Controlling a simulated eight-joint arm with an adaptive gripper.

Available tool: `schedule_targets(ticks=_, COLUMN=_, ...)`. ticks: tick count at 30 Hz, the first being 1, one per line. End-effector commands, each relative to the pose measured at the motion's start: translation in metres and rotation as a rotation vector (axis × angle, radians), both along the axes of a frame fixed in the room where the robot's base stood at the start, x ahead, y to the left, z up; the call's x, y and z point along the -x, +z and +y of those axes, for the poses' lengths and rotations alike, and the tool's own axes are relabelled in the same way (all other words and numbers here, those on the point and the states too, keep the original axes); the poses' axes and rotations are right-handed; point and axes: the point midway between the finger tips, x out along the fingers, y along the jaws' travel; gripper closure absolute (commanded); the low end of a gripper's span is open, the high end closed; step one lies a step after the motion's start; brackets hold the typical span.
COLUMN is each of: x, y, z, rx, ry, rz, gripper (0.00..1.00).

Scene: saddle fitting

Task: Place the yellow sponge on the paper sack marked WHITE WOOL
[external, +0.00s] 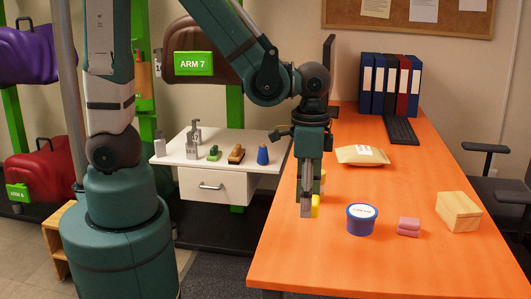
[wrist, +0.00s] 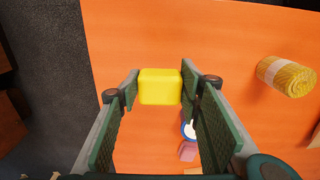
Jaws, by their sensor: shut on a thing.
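The yellow sponge (wrist: 160,86) is between the two fingers of my gripper (wrist: 158,92) in the wrist view, and the fingers are shut on it. In the external view my gripper (external: 308,212) points down over the left part of the orange table, with a bit of the sponge (external: 315,211) showing beside the fingertips. I cannot tell how far the sponge is above the table. A tan paper sack (external: 350,159) lies flat farther back on the table, right of my gripper. Its white label is too small to read.
A yellow ribbed roll (wrist: 286,76) shows in the wrist view. A white side table (external: 215,158) holds small items.

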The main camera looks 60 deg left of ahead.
Motion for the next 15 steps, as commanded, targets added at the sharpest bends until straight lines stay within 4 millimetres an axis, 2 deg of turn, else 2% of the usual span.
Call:
schedule_targets(ticks=5, x=-0.012, y=0.004, z=0.000, rx=0.000, ry=0.001, rz=0.000, gripper=0.74)
schedule_targets(ticks=8, x=-0.026, y=0.008, z=-0.001, rx=0.000, ry=0.001, rz=0.000, gripper=0.74)
schedule_targets(ticks=11, x=-0.045, y=0.013, z=0.000, rx=0.000, ry=0.002, rz=0.000, gripper=0.74)
schedule_targets(ticks=15, x=-0.081, y=0.022, z=0.003, rx=0.000, ry=0.002, rz=0.000, gripper=0.74)
